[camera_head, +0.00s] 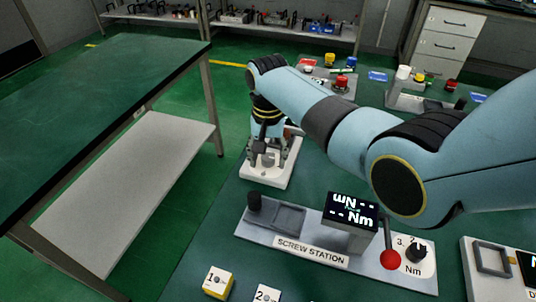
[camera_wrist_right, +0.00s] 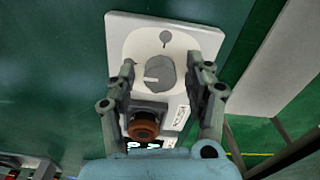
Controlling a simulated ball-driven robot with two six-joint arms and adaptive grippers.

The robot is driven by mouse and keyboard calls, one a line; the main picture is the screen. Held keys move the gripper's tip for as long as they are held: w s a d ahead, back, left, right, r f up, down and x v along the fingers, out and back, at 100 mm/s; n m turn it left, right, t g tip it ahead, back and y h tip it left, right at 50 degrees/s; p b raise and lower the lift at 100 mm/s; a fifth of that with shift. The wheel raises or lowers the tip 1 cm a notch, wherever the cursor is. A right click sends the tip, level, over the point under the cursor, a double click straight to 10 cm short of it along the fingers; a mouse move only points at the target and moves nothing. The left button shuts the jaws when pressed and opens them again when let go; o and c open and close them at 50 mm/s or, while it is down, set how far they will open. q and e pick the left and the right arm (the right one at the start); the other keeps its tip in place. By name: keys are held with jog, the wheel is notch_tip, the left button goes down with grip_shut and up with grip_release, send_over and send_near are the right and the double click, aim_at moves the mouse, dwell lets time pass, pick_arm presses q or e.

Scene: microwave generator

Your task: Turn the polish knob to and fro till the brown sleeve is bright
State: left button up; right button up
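The polish knob (camera_wrist_right: 160,74) is a grey round knob with a white pointer line, on a white panel (camera_wrist_right: 206,38). The brown sleeve (camera_wrist_right: 143,125) sits in a dark holder beside the knob in the right wrist view; it looks dull reddish-brown. The white unit (camera_head: 262,178) also shows in the head view, where the arm hides its back part and I cannot make out the sleeve. My right gripper (camera_head: 268,157) is over the unit, its fingers apart on both sides of the knob; in the wrist view (camera_wrist_right: 163,68) gaps show beside the knob. My left gripper is out of view.
The screw station (camera_head: 310,254) with a display and a red-ended lever (camera_head: 390,259) stands in front of the unit. Numbered blocks (camera_head: 217,282) are at the front edge. Coloured parts (camera_head: 342,82) lie behind my arm. A separate green-topped table (camera_head: 100,95) is at left.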

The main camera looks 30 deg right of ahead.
grip_shut()
jog(key=n+p, duration=0.2)
jog(key=shift+r+n, duration=0.2)
jog(key=shift+n, duration=0.2)
jog(key=n+p, duration=0.1)
jog(key=n, duration=0.1)
jog(key=shift+n+p, duration=0.3)
jog(key=shift+p, duration=0.1)
jog(key=n+p, duration=0.1)
jog(key=n, duration=0.2)
jog(key=shift+f+n, duration=0.1)
jog(key=shift+n, duration=0.2)
jog(key=shift+n+p, duration=0.6)
jog(key=shift+n, duration=1.2)
